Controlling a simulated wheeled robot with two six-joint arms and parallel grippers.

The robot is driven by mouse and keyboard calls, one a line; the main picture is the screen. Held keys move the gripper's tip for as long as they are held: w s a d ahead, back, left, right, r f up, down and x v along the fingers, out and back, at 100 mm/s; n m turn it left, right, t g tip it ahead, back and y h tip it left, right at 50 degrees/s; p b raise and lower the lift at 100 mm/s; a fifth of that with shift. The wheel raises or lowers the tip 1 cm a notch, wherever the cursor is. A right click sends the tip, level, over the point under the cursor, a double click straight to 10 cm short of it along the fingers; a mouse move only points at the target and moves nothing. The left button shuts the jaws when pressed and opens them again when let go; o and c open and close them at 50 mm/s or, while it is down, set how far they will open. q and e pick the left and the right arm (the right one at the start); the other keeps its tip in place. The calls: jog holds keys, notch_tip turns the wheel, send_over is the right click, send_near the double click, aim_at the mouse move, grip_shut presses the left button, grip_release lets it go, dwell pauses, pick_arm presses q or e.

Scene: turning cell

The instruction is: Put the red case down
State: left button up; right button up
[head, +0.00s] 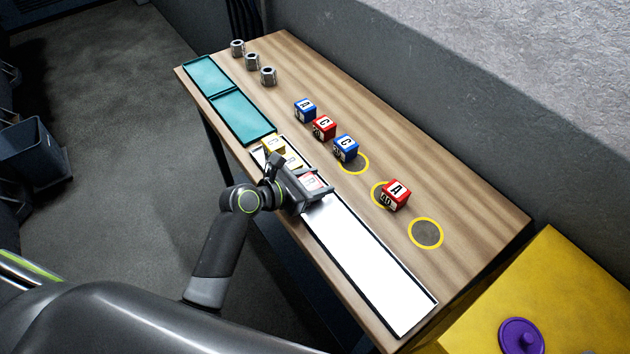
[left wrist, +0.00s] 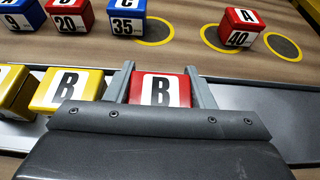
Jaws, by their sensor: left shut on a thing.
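My left gripper (head: 314,182) is shut on a red case with a white B label (left wrist: 160,90). One finger is on each side of the case in the left wrist view. In the head view only a bit of the red case (head: 311,180) shows behind the gripper. The case is at the long white strip (head: 365,262) along the table's near edge, just right of a yellow B case (left wrist: 66,92). I cannot tell whether it touches the strip. My right gripper is not in view.
Another yellow case (head: 272,143) stands at the strip's left end. Behind are a blue A case (head: 305,109), a red C case (head: 324,126), a blue C case (head: 346,147) and a red A case (head: 396,193) near yellow rings. The strip's right part is bare.

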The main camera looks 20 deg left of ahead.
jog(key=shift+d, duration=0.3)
pick_arm(q)
jog(key=o, duration=0.8)
jog(key=shift+f, duration=0.1)
jog(key=shift+s+a+r, duration=0.15)
jog(key=shift+r, duration=0.05)
jog(key=v, duration=1.1)
jog(key=shift+s+a+r+b, duration=0.15)
jog(key=shift+s+r+b, duration=0.05)
jog(key=shift+r+b, duration=0.1)
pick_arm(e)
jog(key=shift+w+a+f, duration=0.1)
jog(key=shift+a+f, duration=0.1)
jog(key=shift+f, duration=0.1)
pick_arm(q)
jog(key=shift+f, duration=0.1)
